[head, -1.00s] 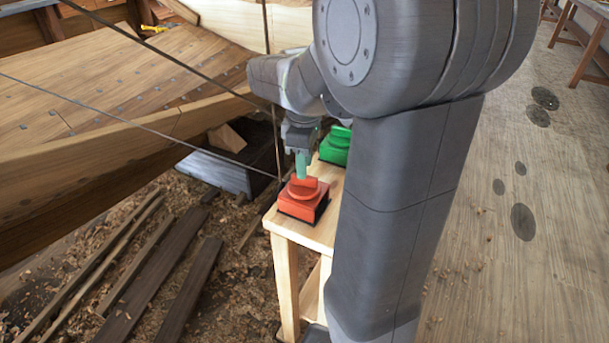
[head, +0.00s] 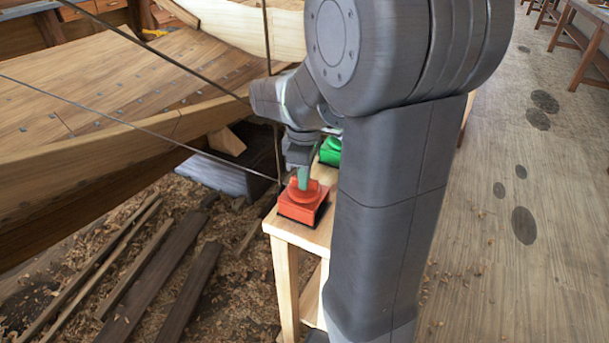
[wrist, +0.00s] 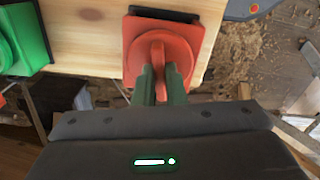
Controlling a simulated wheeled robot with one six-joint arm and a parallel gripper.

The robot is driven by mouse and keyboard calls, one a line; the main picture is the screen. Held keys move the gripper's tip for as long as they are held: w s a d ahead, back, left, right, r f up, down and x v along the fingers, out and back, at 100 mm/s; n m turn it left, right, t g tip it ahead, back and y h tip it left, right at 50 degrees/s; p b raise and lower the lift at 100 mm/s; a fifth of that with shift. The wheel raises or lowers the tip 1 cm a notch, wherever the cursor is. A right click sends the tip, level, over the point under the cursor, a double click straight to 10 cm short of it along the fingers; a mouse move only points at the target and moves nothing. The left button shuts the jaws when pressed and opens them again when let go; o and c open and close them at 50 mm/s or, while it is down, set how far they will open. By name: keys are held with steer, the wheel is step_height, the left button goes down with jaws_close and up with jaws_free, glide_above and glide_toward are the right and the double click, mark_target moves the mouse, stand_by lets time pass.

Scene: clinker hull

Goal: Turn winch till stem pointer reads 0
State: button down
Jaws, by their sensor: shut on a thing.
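The red winch (head: 303,203) sits at the near end of a narrow wooden stand. Its round top with a raised grip also shows in the wrist view (wrist: 160,56). My gripper (head: 303,182) points down onto it, its green fingers (wrist: 160,88) shut on the raised grip from both sides. A green winch (head: 330,151) sits farther back on the same stand, partly hidden by my arm; its edge shows at the left of the wrist view (wrist: 22,38). I cannot make out a stem pointer or its scale in either view.
The wooden stand (head: 312,240) has bare top around the winches. Dark ropes run from the winches across the planked hull (head: 100,140) at left. Loose planks (head: 150,270) and shavings lie on the ground.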

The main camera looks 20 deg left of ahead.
steer(key=m+p, duration=0.2)
steer(key=m, duration=0.2)
steer(key=shift+r+m+p, duration=0.15)
steer(key=shift+m+p, duration=0.15)
steer(key=shift+p, duration=0.05)
steer(key=m+p, duration=0.2)
steer(key=m, duration=0.4)
steer(key=shift+m, duration=0.3)
stand_by(0.3)
steer(key=c, duration=1.5)
jaws_free()
step_height(320, 180, up, 14)
steer(key=shift+f+p, duration=0.2)
steer(key=shift+p, duration=0.65)
